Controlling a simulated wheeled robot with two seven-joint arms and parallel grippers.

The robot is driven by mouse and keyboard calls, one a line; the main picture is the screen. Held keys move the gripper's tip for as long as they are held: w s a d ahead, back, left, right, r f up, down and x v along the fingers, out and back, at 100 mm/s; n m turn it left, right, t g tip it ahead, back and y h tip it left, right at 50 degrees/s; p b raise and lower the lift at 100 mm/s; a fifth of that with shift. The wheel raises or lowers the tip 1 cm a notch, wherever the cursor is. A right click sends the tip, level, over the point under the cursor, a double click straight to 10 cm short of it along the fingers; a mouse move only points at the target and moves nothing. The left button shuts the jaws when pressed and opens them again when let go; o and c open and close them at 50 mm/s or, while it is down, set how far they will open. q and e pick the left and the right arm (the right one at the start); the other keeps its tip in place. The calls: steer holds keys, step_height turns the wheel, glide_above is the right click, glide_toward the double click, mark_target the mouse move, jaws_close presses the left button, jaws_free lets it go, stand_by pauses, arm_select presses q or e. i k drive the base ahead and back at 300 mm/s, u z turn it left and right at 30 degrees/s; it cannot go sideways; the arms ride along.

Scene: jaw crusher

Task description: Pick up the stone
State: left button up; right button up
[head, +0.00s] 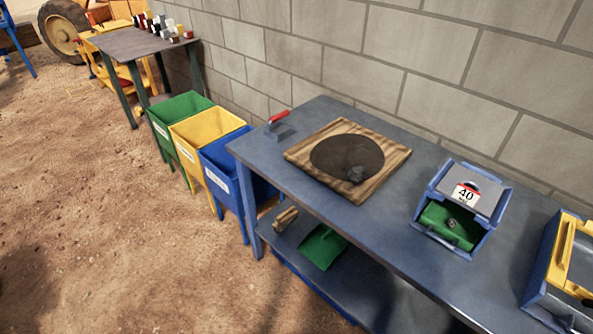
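A dark grey stone (355,174) lies in the round dark sieve (331,152) with a square wooden frame, near its lower right side. The sieve lies on the blue-grey workbench (312,112). A small greyish piece (452,223), perhaps another stone, is in the green interior of a blue box marked 40 (487,184) further right on the bench. Neither of my grippers is in view.
Green (183,107), yellow (205,127) and blue (217,155) bins stand left of the bench. A yellow-and-blue machine (563,255) stands at right. A block wall (350,35) runs behind. Sandy floor at left is open.

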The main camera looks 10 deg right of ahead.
mark_target(357, 175)
steer(key=u, duration=0.6)
steer(key=i, duration=1.2)
steer(key=z, duration=1.95)
